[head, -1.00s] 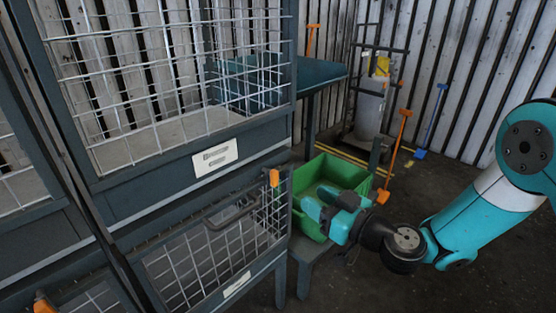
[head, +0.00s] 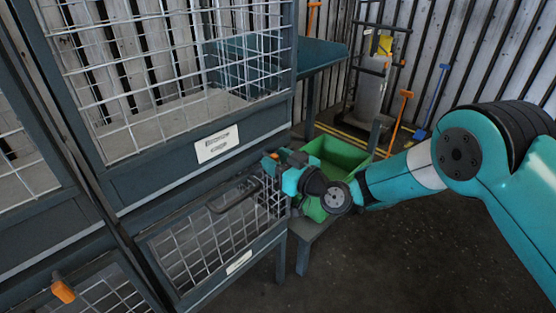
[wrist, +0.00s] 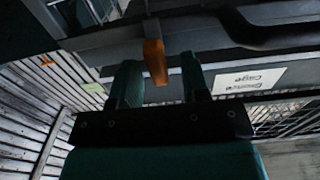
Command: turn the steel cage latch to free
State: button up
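The steel cage (head: 215,215) has a wire-mesh lower door with a dark handle bar (head: 235,193) in the head view. Its orange latch (wrist: 155,60) shows clearly in the wrist view, hanging down from the frame between my fingers. My gripper (wrist: 161,70) is open, one finger on each side of the latch, with a visible gap to the right finger. Contact on the left side cannot be told. In the head view my gripper (head: 283,163) is at the upper right corner of the lower door and largely hides the latch.
A green bin (head: 340,155) stands on a low stand just behind my gripper. A second orange latch (head: 62,291) is at the lower left. A white label (head: 215,145) is on the cage beam. Open floor (head: 390,260) lies to the right.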

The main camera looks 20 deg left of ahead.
grip_shut()
jog(key=shift+m, duration=0.3)
jog(key=m+b, duration=0.2)
jog(key=m, duration=0.6)
jog(key=shift+w, duration=0.1)
jog(key=m, duration=0.4)
jog(key=shift+f+m+p, duration=0.1)
jog(key=shift+m+p, duration=0.2)
jog(key=shift+m, duration=0.1)
jog(key=m, duration=0.4)
jog(key=shift+d+f+m+p, duration=0.1)
jog(key=shift+m+p, duration=0.2)
jog(key=shift+p, duration=0.1)
